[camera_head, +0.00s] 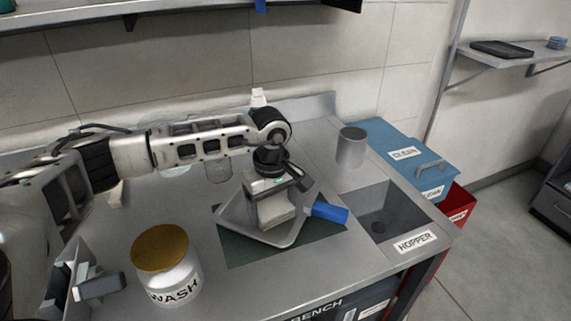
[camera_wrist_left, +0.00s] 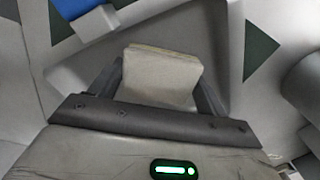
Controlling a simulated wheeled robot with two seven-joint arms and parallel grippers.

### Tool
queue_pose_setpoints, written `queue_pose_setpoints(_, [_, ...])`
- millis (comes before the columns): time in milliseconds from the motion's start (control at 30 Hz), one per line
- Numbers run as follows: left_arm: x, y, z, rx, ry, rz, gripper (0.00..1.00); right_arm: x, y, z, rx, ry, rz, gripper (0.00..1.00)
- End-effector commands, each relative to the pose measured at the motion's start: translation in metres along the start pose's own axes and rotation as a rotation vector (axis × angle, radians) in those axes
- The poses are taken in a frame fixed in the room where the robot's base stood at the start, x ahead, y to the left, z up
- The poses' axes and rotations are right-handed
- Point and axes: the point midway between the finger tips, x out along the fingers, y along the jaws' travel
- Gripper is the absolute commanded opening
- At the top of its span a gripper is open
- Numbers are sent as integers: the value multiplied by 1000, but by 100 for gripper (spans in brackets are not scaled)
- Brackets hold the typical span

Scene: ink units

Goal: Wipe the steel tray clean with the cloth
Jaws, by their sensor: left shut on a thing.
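The steel tray (camera_head: 291,233) lies on a dark green mat on the bench, with its blue handle (camera_head: 328,211) pointing right. In the left wrist view the tray (camera_wrist_left: 211,40) spreads around the cloth. My left gripper (camera_head: 271,197) points down over the tray and is shut on the cloth (camera_head: 277,213), a pale beige folded block. The cloth (camera_wrist_left: 160,78) also shows between the fingers in the left wrist view. It is low over the tray floor; I cannot tell whether it touches. The gripper and cloth hide part of the tray.
A white WASH jar (camera_head: 174,279) with a brown top stands at the front left. The HOPPER basin (camera_head: 385,215) is right of the tray, with a grey metal cylinder (camera_head: 351,147) behind it. A blue CLEAN bin (camera_head: 398,148) and a red bin (camera_head: 459,207) stand beyond the bench's right edge.

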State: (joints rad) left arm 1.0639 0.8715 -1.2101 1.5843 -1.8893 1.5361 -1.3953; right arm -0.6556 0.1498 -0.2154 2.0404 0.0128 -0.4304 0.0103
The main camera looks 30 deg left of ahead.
Motion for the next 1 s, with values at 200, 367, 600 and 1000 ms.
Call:
queue_pose_setpoints(200, [-28,0,1,-2,1,1,58,-6,1,-9,-4,-1,3,32])
queue_pose_setpoints(367, [-43,-1,1,-3,0,0,58,-9,2,-5,-6,-20,8,32])
queue_pose_setpoints(600, [-64,-2,0,-5,1,1,58,-14,4,-9,2,-21,17,32])
queue_pose_setpoints(1000, [-81,-3,0,-7,0,0,58,-17,6,-5,7,-38,26,32])
